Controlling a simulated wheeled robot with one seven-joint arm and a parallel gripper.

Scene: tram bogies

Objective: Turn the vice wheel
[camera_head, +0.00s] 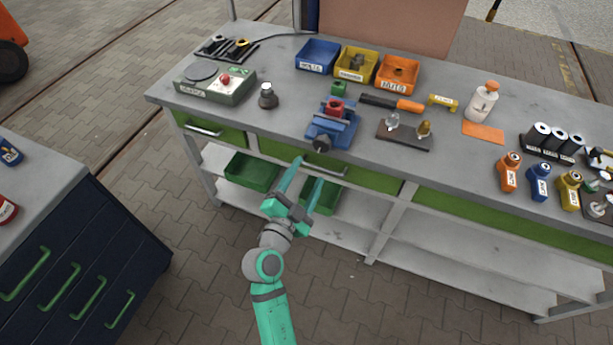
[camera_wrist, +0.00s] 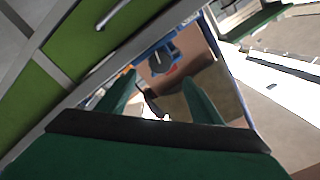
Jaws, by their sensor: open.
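The blue vice (camera_head: 331,125) stands at the front edge of the grey workbench. Its dark round wheel (camera_head: 322,145) faces the front, over the bench edge. A red piece (camera_head: 335,106) sits at the vice's jaws. My gripper (camera_head: 309,170) is open and empty, in front of the bench and apart from the wheel. In the wrist view, the blue vice and its dark wheel (camera_wrist: 160,63) show beyond and between my two green fingers (camera_wrist: 159,78). The wheel's details are too small to make out.
The workbench (camera_head: 235,118) holds a green control box (camera_head: 216,87), a dark knobbed part (camera_head: 267,97), an orange-handled tool (camera_head: 408,105) and a dark plate (camera_head: 405,136) with small parts. Green bins (camera_head: 252,172) stand on the lower shelf. A dark drawer cabinet (camera_head: 85,240) stands at left.

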